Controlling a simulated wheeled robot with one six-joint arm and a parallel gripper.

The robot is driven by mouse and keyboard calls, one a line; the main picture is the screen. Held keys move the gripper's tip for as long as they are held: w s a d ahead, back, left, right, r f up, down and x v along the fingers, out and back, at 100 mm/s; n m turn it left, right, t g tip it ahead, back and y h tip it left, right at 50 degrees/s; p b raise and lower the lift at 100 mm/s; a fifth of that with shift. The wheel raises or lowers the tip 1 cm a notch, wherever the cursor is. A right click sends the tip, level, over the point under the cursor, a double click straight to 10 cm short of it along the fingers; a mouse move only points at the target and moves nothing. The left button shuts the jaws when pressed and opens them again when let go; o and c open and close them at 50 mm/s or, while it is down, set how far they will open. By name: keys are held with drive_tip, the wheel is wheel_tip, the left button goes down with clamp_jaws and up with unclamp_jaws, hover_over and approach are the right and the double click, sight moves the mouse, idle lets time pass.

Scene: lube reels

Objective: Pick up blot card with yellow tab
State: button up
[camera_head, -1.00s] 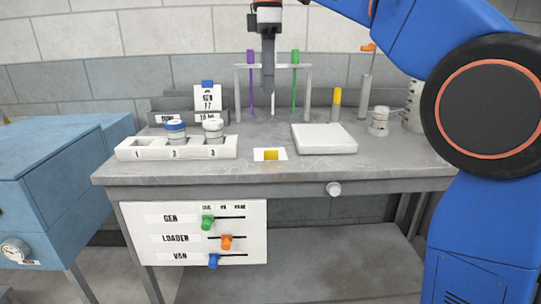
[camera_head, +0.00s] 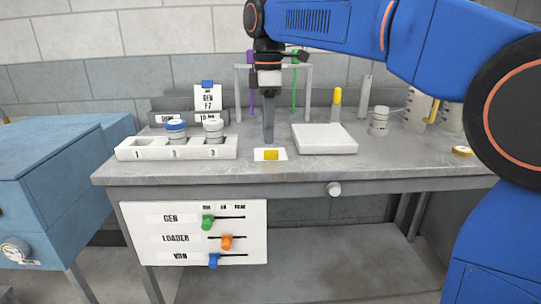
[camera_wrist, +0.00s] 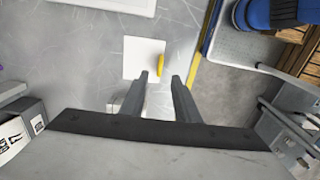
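The blot card (camera_head: 261,158) is a small white card lying flat near the front edge of the grey bench, with a yellow tab (camera_head: 271,155) on it. In the wrist view the card (camera_wrist: 140,52) lies just beyond my fingertips, and its yellow tab (camera_wrist: 161,65) stands at its right edge, in line with the gap between the fingers. My gripper (camera_head: 269,140) points down above and slightly behind the card in the head view. In the wrist view my gripper (camera_wrist: 160,76) is open, with nothing between its fingers.
A white slab (camera_head: 324,138) lies right of the card. A numbered tray (camera_head: 190,153) with two jars stands to the left. A rack (camera_head: 309,95) with purple and green sticks is behind. A yellow-topped lid (camera_head: 461,151) lies at the far right.

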sight(271, 151)
drive_tip(key=shift+w+d+f, duration=0.1)
drive_tip(key=shift+d+f, duration=0.1)
drive_tip(key=shift+f, duration=1.05)
drive_tip(key=shift+d+f, duration=0.2)
drive_tip(key=shift+f, duration=1.05)
clamp_jaws()
